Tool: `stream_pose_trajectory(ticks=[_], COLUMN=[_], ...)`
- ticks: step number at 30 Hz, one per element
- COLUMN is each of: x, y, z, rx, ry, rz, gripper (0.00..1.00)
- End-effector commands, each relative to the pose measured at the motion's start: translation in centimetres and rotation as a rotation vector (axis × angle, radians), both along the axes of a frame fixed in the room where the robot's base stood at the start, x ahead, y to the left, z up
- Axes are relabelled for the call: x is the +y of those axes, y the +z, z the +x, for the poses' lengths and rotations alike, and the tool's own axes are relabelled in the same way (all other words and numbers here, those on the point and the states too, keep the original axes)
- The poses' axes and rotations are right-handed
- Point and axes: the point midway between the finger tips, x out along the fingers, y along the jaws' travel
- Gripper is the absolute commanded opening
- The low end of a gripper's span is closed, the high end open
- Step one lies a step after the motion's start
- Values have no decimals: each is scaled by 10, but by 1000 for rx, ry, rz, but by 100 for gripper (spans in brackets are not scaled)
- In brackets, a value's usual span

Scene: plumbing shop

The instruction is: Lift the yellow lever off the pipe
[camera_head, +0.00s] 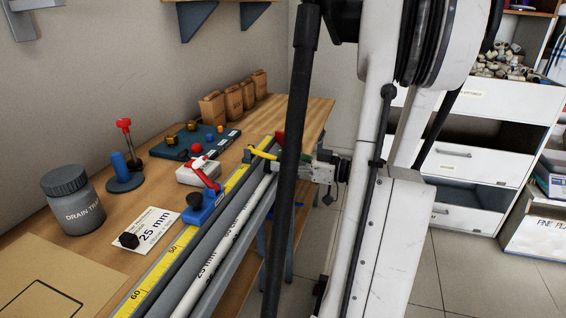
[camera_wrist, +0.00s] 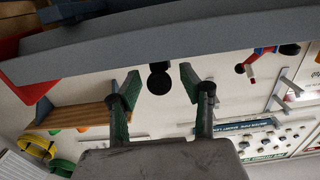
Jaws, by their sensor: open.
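A yellow lever (camera_head: 262,154) shows in the head view at the far end of the bench, by the far end of the white pipe (camera_head: 232,232) marked 25 mm. A red part (camera_head: 279,138) shows just beyond it. My gripper (camera_head: 311,170) is to the right of the lever, past the bench edge. In the wrist view my gripper (camera_wrist: 160,82) is open, with two greenish fingers apart. A dark round thing (camera_wrist: 159,77) appears between the fingertips; I cannot tell what it is. I cannot make out the lever there.
A grey jar (camera_head: 74,202), a board of fittings (camera_head: 196,141) and paper bags (camera_head: 234,95) stand on the bench. A grey beam (camera_wrist: 150,38) crosses the wrist view close above the fingers.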

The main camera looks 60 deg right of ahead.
Motion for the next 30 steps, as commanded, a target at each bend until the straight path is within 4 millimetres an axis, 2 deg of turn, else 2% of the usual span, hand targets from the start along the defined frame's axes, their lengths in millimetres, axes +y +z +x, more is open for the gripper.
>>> stream_pose_trajectory(ticks=[6,15,26,30], x=[0,0,-1,-7], y=[0,0,0,4], z=[0,0,0,-2], rx=[0,0,2,20], ry=[0,0,0,-7], rz=[0,0,-1,-5], gripper=[40,0,0,0])
